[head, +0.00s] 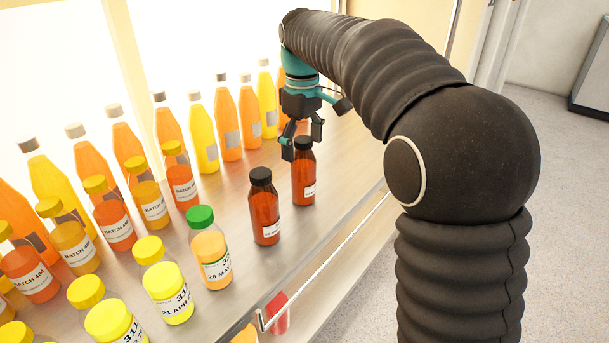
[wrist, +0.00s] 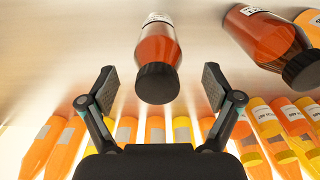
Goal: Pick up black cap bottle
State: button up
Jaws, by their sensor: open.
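Two dark amber bottles with black caps stand upright on the shelf. The farther bottle (head: 304,185) is by my gripper (head: 302,143), and the nearer bottle (head: 265,212) stands to its left. My gripper is open and empty, with its fingers above and just behind the farther bottle's cap. In the wrist view, that bottle (wrist: 160,45) lies ahead, with its cap in line with the gap between my spread fingers (wrist: 158,84). The other black cap bottle (wrist: 262,36) is at the upper right, outside the fingers.
A green cap bottle (head: 210,252) stands left of the nearer black cap bottle. Yellow cap bottles (head: 167,292) fill the shelf's left. Tall orange and yellow bottles (head: 228,122) line the back, close to my gripper. The shelf's front edge (head: 345,238) has a rail.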

aim_at(303, 157)
jog(key=shift+f, duration=1.8)
jog(key=c, duration=1.4)
jog(key=shift+c, duration=0.3)
jog(key=shift+r, duration=0.15)
